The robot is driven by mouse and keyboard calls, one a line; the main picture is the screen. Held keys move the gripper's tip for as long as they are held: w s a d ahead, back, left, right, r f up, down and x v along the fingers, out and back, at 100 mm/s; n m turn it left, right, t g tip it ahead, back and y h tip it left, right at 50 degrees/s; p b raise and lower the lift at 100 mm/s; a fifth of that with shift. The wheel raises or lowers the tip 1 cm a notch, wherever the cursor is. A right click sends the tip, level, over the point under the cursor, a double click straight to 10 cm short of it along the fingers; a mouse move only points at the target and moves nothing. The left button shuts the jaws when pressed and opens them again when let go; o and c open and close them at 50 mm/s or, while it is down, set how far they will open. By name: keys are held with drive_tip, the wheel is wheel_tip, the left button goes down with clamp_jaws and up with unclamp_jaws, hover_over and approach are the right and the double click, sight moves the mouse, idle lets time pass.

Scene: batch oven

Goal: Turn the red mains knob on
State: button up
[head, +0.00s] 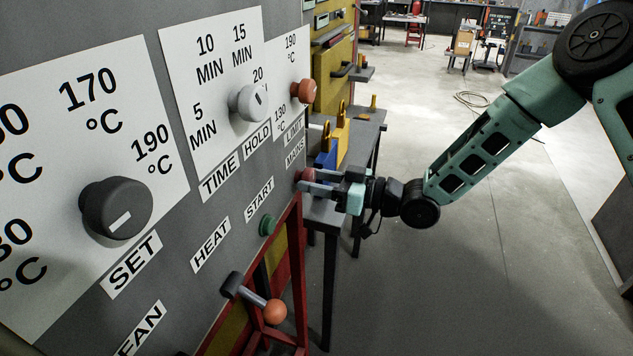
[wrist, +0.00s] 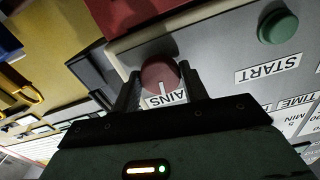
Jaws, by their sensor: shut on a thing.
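The red mains knob (wrist: 160,74) sits on the grey panel below the MAINS label. In the wrist view it lies between my two fingertips, with a white pointer line on its face and the label partly hidden behind my gripper. In the head view the knob (head: 305,174) is small and partly covered by my fingers. My gripper (head: 312,181) reaches the panel from the right and is shut on the knob. It also shows in the wrist view (wrist: 160,88), one finger on each side of the knob.
The panel also carries a black SET knob (head: 117,208), a white TIME HOLD knob (head: 248,102), an orange-red LIMIT knob (head: 303,90), a green START button (head: 267,224) and an orange-tipped lever (head: 274,311). A workbench (head: 328,212) stands behind my gripper. The floor to the right is clear.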

drive_tip(key=m, duration=0.4)
drive_tip(key=shift+b, duration=0.3)
drive_tip(key=m, duration=0.7)
drive_tip(key=shift+m, duration=0.4)
drive_tip(key=shift+m+p, duration=0.4)
drive_tip(key=shift+m, duration=1.8)
drive_tip(key=o, duration=0.9)
drive_tip(key=shift+o, duration=0.2)
drive_tip(key=b+v, duration=0.4)
drive_tip(key=v, duration=1.3)
drive_tip(key=shift+d+b, duration=0.2)
drive_tip(key=shift+b, duration=0.15)
